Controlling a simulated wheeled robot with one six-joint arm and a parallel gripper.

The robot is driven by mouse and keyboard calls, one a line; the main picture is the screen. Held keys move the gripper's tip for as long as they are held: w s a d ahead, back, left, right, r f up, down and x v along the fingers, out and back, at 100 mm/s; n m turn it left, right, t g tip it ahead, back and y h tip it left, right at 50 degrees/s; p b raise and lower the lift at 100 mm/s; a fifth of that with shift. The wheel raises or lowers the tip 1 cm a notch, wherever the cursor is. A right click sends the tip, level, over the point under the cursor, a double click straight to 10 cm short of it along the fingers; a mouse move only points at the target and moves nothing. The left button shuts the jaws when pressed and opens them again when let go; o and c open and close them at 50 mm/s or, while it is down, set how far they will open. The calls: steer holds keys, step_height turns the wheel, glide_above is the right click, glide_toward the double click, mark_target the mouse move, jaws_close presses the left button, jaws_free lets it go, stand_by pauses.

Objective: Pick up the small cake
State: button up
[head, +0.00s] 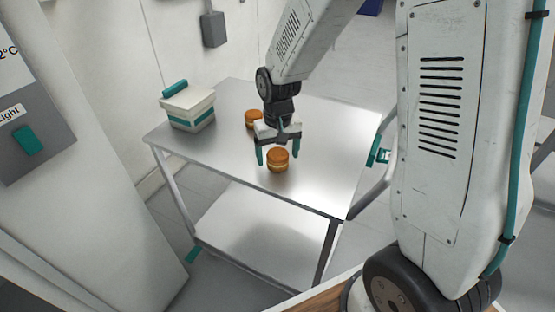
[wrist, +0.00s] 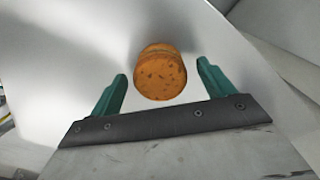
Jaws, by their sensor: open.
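A small round orange-brown cake (head: 278,160) sits on the metal table near its front edge. A second, similar cake (head: 254,119) sits farther back on the table, partly behind my gripper. My gripper (head: 277,155) is open, with its two teal fingers pointing down on either side of the front cake in the head view. In the wrist view a cake (wrist: 160,72) shows between and a little beyond the fingertips of my gripper (wrist: 163,72). The fingers appear apart from it, with gaps on both sides, and nothing is held.
The metal table (head: 325,135) has a lower shelf (head: 265,230). A white box with a teal band and teal handle (head: 188,108) stands at its back left corner. The table's right side is clear. A grey panel with a teal switch (head: 27,140) is at the left.

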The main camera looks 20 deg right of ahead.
steer(key=shift+f, duration=0.7)
steer(key=c, duration=0.8)
steer(key=shift+o, duration=0.2)
